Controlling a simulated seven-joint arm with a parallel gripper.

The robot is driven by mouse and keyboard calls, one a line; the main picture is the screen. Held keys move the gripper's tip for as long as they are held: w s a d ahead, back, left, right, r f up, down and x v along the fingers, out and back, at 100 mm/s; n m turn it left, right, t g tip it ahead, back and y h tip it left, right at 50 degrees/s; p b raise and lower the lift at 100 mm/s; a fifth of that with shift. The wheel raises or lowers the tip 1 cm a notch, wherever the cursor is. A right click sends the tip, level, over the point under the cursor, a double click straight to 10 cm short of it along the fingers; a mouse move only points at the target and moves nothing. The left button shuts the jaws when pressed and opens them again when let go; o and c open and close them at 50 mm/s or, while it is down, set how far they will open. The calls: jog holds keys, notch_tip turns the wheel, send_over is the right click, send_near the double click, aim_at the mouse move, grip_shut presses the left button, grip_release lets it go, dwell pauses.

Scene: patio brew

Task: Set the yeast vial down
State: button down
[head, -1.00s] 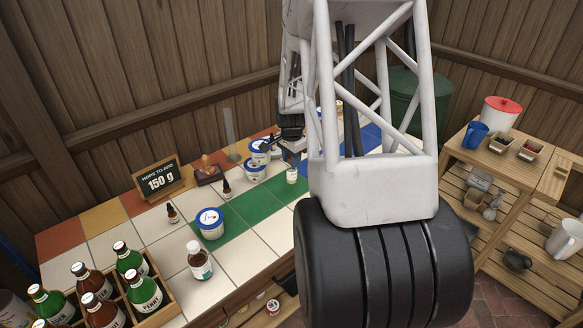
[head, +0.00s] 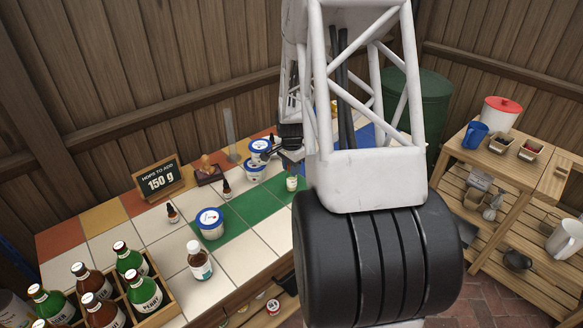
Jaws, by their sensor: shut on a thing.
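My gripper (head: 291,166) is in the head view, over the green strip of tiles (head: 258,203) on the counter. It is shut on a small vial with a pale label (head: 291,184), which I take to be the yeast vial. The vial hangs upright below the dark fingers, at or just above the green tiles. I cannot tell whether its base touches. The fingertips are small and partly hidden, and my arm covers the counter to the right.
Tubs with blue lids (head: 252,171) stand close left of the vial; another tub (head: 209,223) stands nearer. Green tiles between vial and near tub are clear.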

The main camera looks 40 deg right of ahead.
jog(key=shift+f, duration=0.1)
jog(key=c, duration=0.8)
grip_release()
notch_tip(320, 180, up, 12)
jog(key=shift+r, duration=0.15)
dwell(0.4)
